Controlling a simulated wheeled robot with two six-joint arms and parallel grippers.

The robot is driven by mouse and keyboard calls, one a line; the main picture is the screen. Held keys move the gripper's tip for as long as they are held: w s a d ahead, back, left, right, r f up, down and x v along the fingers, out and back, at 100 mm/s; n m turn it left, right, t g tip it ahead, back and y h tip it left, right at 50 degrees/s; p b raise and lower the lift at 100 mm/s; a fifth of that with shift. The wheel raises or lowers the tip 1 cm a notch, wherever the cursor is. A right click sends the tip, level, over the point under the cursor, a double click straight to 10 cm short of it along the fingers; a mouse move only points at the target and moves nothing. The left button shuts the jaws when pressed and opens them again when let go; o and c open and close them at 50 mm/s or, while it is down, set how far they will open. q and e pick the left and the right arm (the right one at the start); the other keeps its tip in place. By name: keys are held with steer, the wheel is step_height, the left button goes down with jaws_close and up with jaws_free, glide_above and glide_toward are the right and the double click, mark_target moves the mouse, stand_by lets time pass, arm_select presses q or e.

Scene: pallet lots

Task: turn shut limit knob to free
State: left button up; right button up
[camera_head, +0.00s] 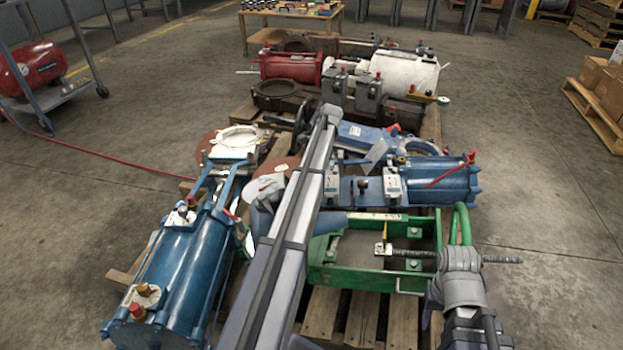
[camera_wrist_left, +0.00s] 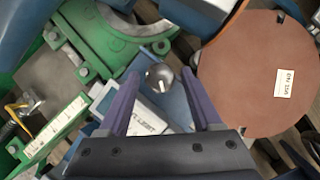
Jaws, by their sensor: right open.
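In the left wrist view a round grey limit knob (camera_wrist_left: 160,78) with a pale pointer mark sits on a blue and white housing (camera_wrist_left: 148,117) with a printed label. My left gripper (camera_wrist_left: 161,88) is open, with one purple finger on each side of the knob; I cannot tell whether they touch it. In the head view my left arm's long link covers the middle of the pallet, and the knob cannot be made out there. My right gripper (camera_head: 440,290) is open at the lower right, beside the green frame (camera_head: 330,278), and its fingers are partly hidden.
A brown disc (camera_wrist_left: 258,75) with a white tag lies right of the knob. Blue cylinders (camera_head: 180,270) and (camera_head: 435,182) stand close by on the wooden pallet. A red cylinder (camera_head: 290,68) and a white cylinder (camera_head: 405,72) lie farther back.

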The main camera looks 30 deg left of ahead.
arm_select(q)
steer(key=shift+o, duration=0.7)
steer(key=shift+r, duration=0.15)
arm_select(e)
steer(key=shift+r, duration=0.15)
arm_select(q)
steer(key=p+v, duration=0.7)
steer(key=shift+w+r, duration=0.25)
arm_select(e)
step_height(320, 180, up, 7)
arm_select(q)
steer(key=shift+d, duration=0.1)
